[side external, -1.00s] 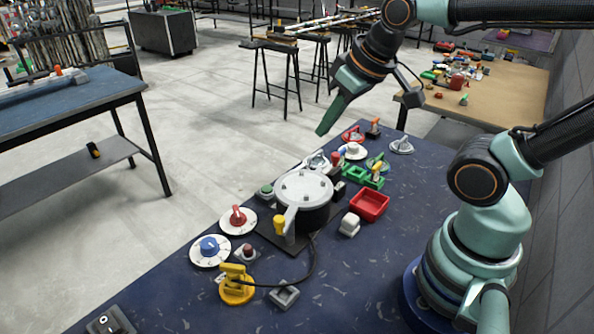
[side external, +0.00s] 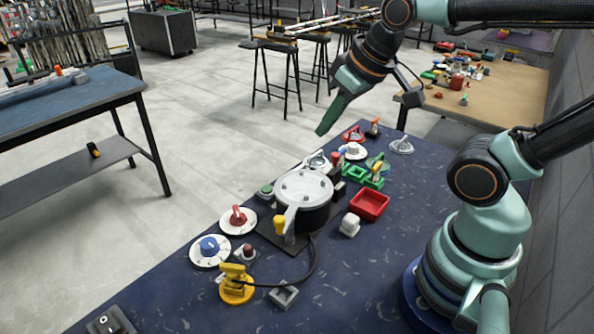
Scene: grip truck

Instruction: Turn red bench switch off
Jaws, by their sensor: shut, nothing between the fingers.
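My gripper (side external: 324,129), with green fingers, is shut and empty. It points down and hangs above the far end of the blue bench (side external: 345,275). A red knob (side external: 238,217) sits on a round white dial at the bench's left edge, well away from my gripper. A red ring-shaped part (side external: 353,134) lies at the far end, just right of and below the fingertips in the picture. A small red-topped control (side external: 337,158) stands beside the pot. I cannot tell which of these is the red bench switch, nor its setting.
A lidded pot (side external: 303,188) stands mid-bench. A red tray (side external: 369,204), a blue dial knob (side external: 209,246), a yellow device (side external: 236,284) with a black cable and green frames (side external: 362,175) crowd around it.

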